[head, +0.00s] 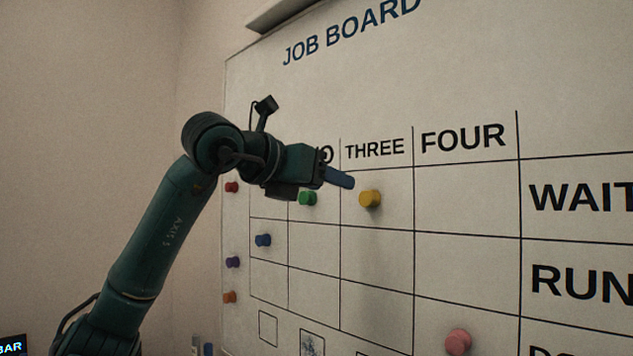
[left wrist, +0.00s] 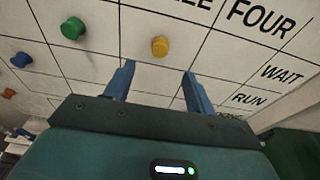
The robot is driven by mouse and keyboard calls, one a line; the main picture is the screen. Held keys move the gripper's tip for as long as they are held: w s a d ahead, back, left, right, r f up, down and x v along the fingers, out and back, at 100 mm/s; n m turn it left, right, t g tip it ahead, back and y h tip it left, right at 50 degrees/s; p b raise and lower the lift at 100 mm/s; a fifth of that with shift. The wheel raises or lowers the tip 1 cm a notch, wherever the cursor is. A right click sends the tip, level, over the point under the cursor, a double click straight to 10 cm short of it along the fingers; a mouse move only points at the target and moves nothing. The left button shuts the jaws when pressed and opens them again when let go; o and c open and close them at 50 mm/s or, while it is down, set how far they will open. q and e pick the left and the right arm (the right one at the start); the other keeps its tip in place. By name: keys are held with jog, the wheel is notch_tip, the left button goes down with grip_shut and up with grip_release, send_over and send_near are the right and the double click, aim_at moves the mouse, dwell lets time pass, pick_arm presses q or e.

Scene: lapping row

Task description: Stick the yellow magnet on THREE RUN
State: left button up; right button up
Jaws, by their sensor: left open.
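The yellow magnet (head: 370,198) is a round knob on the white job board (head: 480,80), in column THREE, row WAIT. The THREE RUN cell (head: 378,262) is directly below it and is bare. My left gripper (head: 342,179) is open and empty, just left of the yellow magnet in the head view. In the left wrist view the yellow magnet (left wrist: 160,46) lies beyond the open fingertips (left wrist: 158,72), roughly between them and apart from them. My right gripper is not in view.
A green magnet (head: 307,198) is in the column left of THREE, close below my gripper. A blue magnet (head: 263,240) sits lower left. Red (head: 232,187), purple (head: 232,262) and orange (head: 229,297) magnets line the left edge. A pink magnet (head: 458,341) is low in column FOUR.

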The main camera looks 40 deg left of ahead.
aim_at(365, 195)
pick_arm(q)
jog(key=p+x, duration=0.1)
jog(key=x, duration=0.9)
jog(key=shift+d, duration=0.1)
jog(key=shift+w+f, duration=0.1)
jog(key=shift+w, duration=0.05)
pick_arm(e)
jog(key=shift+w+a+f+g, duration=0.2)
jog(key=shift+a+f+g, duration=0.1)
pick_arm(q)
jog(key=shift+c, duration=0.3)
jog(key=c, duration=1)
jog(key=shift+o, duration=0.2)
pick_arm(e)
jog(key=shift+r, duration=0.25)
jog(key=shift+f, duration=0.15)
